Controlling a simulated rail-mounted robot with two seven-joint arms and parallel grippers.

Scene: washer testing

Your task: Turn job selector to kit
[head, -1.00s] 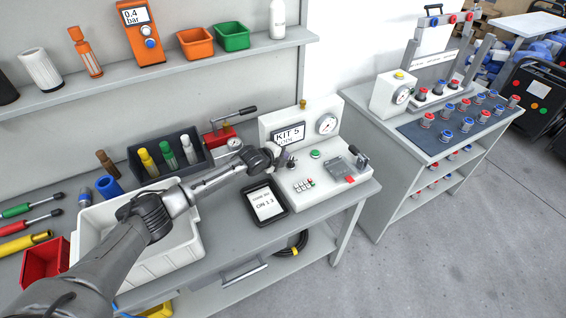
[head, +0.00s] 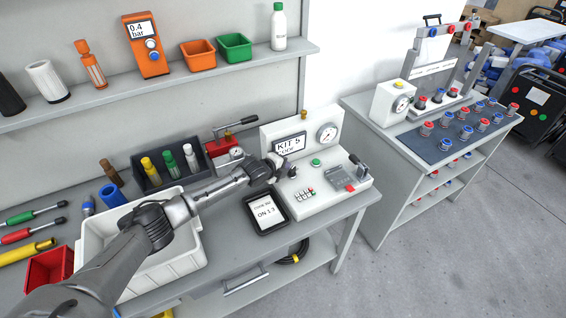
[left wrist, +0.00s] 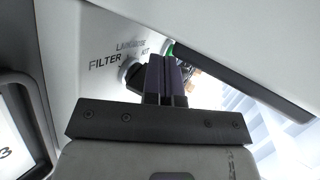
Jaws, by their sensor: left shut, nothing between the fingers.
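The white test unit (head: 327,190) stands on the bench, with a display (head: 290,145) reading "KIT 5" and a smaller line below. My left gripper (head: 284,166) is at the unit's left side, below the display, fingers shut and empty. In the left wrist view the shut dark fingers (left wrist: 166,76) are in front of the selector knob (left wrist: 130,74), hiding much of it. Labels around the knob read "FILTER", "KIT" and one more that is hard to read. I cannot tell whether the fingers touch the knob, nor where its pointer aims. My right gripper is not in view.
A white bin (head: 190,262) is below my left arm. A rack of colored bottles (head: 150,182) and a red hand-lever device (head: 222,146) stand behind. A second bench (head: 385,165) is to the right.

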